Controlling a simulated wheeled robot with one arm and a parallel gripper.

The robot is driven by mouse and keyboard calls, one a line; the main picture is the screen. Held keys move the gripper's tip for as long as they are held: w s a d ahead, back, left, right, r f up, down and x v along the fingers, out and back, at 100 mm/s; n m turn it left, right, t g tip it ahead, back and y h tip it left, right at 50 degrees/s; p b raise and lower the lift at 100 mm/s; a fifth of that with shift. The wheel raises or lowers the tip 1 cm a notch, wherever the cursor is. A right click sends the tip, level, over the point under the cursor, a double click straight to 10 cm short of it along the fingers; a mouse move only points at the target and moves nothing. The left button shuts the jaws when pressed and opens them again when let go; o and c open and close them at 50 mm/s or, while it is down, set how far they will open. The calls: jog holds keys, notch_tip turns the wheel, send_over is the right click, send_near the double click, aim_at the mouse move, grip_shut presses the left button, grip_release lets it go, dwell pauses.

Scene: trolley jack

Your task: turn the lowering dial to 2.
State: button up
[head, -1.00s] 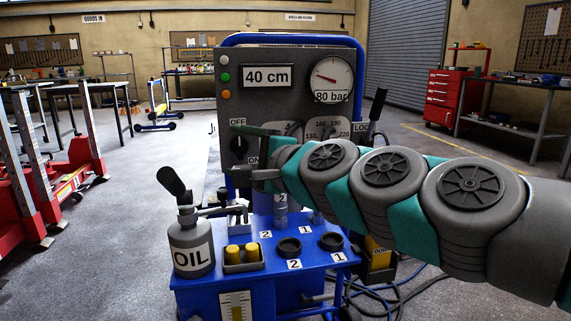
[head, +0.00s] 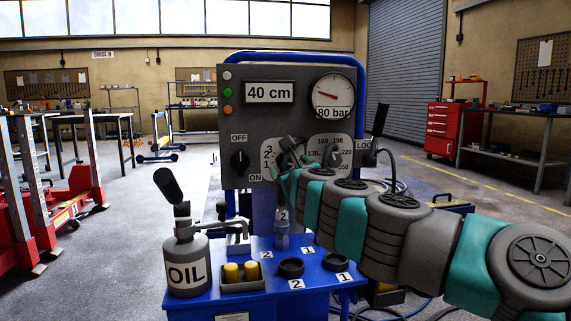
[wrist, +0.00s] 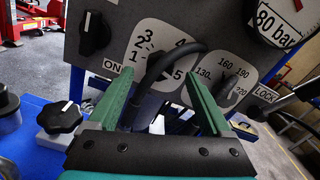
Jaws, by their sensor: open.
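The lowering dial's white number plate (wrist: 148,36), with figures 1 to 5, is on the grey panel ahead of my gripper in the wrist view. A black curved piece stands before the plate between the fingers; I cannot tell whether it is the dial's handle or a hose. The dial's setting cannot be read. In the head view my gripper and wrist partly cover this plate (head: 268,158). My gripper (wrist: 165,68) is open, its two green fingers apart and pointing at the panel, with nothing clearly held. It also shows in the head view (head: 290,158).
A LOCK lever (head: 379,120) stands farther right. Below are an oil can (head: 188,265) and a blue bench (head: 255,289) with black rings.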

aim_at(285, 162)
jog(key=shift+x, duration=2.3)
grip_shut()
